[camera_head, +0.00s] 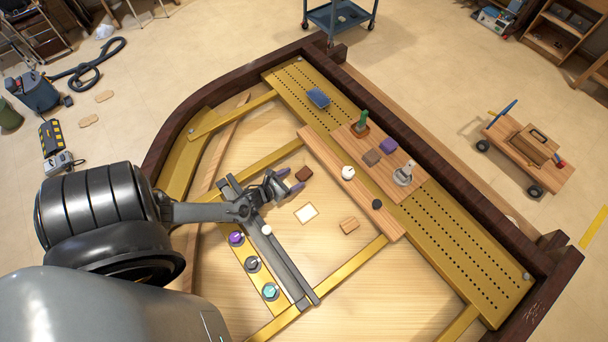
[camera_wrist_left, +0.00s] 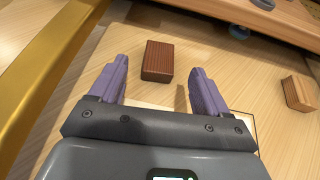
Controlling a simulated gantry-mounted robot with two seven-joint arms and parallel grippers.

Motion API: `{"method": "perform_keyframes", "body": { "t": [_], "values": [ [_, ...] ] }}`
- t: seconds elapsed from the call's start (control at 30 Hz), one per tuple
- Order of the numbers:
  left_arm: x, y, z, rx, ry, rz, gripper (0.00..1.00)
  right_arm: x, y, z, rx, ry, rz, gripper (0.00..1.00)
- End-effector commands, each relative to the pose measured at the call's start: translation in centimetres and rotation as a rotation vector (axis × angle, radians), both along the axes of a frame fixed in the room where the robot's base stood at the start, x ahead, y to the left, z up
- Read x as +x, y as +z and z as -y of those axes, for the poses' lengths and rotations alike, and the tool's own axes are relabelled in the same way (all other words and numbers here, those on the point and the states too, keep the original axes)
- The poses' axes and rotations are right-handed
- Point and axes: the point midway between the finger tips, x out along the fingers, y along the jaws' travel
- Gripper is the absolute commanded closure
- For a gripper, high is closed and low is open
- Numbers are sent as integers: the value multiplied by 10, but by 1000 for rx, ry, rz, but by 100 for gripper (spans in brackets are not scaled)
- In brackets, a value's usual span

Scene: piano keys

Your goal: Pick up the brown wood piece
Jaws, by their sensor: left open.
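The brown wood piece (camera_head: 303,173) is a small dark reddish-brown block lying on the pale wooden board inside the piano frame. In the left wrist view the brown wood piece (camera_wrist_left: 157,61) lies just ahead of the fingertips, roughly centred between them. My left gripper (camera_head: 290,180) is open and empty, its purple fingers pointing toward the block. In the left wrist view my left gripper (camera_wrist_left: 159,68) has its fingers apart, on either side of the line to the block, not visibly touching it. My right gripper is in neither view.
A lighter wood block (camera_head: 349,225) and a white-centred square (camera_head: 306,213) lie nearby on the board. A gold rail (camera_head: 262,160) runs to the left of the block. A wooden shelf (camera_head: 330,158) with several small objects stands beyond it. Several knobs (camera_head: 253,264) sit nearer me.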

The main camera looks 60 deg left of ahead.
Motion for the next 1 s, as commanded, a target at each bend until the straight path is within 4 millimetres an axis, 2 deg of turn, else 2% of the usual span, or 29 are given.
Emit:
{"method": "perform_keyframes", "body": {
  "t": [0.1, 0.37, 0.7, 1.0],
  "values": [
    [12, -6, -3, -1, 2, 0, 23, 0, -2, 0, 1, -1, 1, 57],
    [25, -11, -5, -3, 2, 1, 23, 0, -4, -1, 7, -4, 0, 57],
    [61, -27, -14, -4, 4, 0, 23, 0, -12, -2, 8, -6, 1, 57],
    [67, -29, -14, -4, 2, -1, 23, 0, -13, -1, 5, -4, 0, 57]
  ]
}}
